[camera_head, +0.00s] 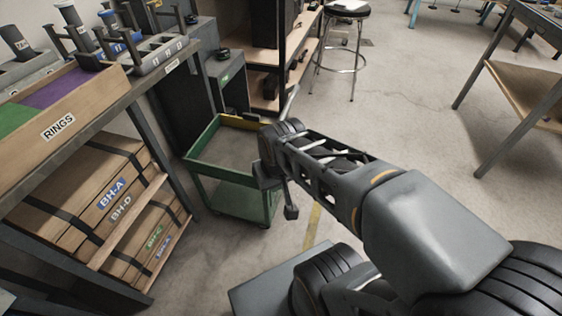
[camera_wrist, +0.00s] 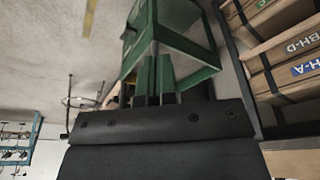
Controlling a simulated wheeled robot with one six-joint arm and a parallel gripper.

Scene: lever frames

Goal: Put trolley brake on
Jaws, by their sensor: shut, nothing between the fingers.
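The trolley is a green metal cart with a tray top (camera_head: 205,150) and a lower shelf (camera_head: 240,200), standing by the workbench in the head view. In the wrist view its green frame (camera_wrist: 190,45) fills the upper middle. I cannot make out a brake on it; my arm covers its right side in the head view. My gripper (camera_wrist: 156,78) shows in the wrist view as two narrow fingers close together, shut and empty, in front of the trolley frame. Whether they touch it cannot be told.
A workbench (camera_head: 150,85) with a rings tray (camera_head: 75,110) and labelled boxes (camera_head: 110,200) below stands to the left. A dark shelf unit (camera_head: 262,85) is behind the trolley, with a stool (camera_head: 350,10) beyond. A table (camera_head: 540,95) stands at right. Floor between is open.

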